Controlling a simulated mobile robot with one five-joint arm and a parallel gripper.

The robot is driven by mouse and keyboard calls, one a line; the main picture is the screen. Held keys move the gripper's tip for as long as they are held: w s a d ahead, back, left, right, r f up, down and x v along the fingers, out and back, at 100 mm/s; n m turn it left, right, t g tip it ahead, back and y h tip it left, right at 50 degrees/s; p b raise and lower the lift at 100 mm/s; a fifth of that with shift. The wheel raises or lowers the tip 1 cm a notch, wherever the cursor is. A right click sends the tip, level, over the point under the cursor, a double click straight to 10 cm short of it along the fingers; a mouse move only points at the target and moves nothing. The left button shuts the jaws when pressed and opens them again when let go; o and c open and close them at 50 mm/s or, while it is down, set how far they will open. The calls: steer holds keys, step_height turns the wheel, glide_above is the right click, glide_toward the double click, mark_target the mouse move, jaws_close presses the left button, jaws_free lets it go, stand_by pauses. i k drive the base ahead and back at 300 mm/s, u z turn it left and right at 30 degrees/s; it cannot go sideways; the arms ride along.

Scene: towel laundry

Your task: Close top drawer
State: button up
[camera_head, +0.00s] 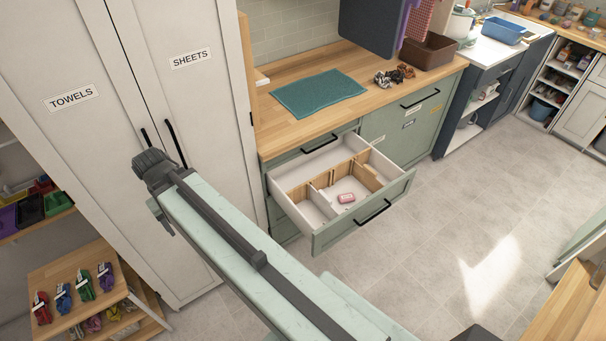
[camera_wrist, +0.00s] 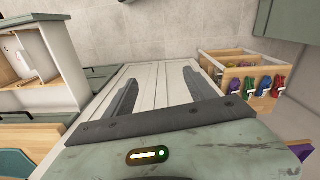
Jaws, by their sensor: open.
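The top drawer (camera_head: 327,236) of the green cabinet is pulled well out in the head view. Its front carries a black bar handle (camera_head: 373,213). Inside are wooden dividers (camera_head: 322,181) and a small pink and white item (camera_head: 346,198). The open drawer also shows at the upper left of the wrist view (camera_wrist: 62,52). My gripper (camera_wrist: 160,80) is open, with its two dark fingers apart and nothing seen between them but the pale panelled surface beyond. My arm lies left of the drawer in the head view, in front of the tall cupboard; its fingers are hidden there.
A tall cupboard (camera_head: 205,120) labelled TOWELS and SHEETS stands left of the drawer. A teal towel (camera_head: 318,93) lies on the wooden counter (camera_head: 285,130). A small shelf unit (camera_head: 75,275) with coloured bundles stands at lower left. The tiled floor (camera_head: 450,215) right of the drawer is clear.

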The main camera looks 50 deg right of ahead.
mark_target(337, 182)
steer(key=z, duration=2.8)
steer(key=k, duration=1.35)
steer(key=u, duration=0.4)
steer(key=i, duration=1)
steer(key=z, duration=0.05)
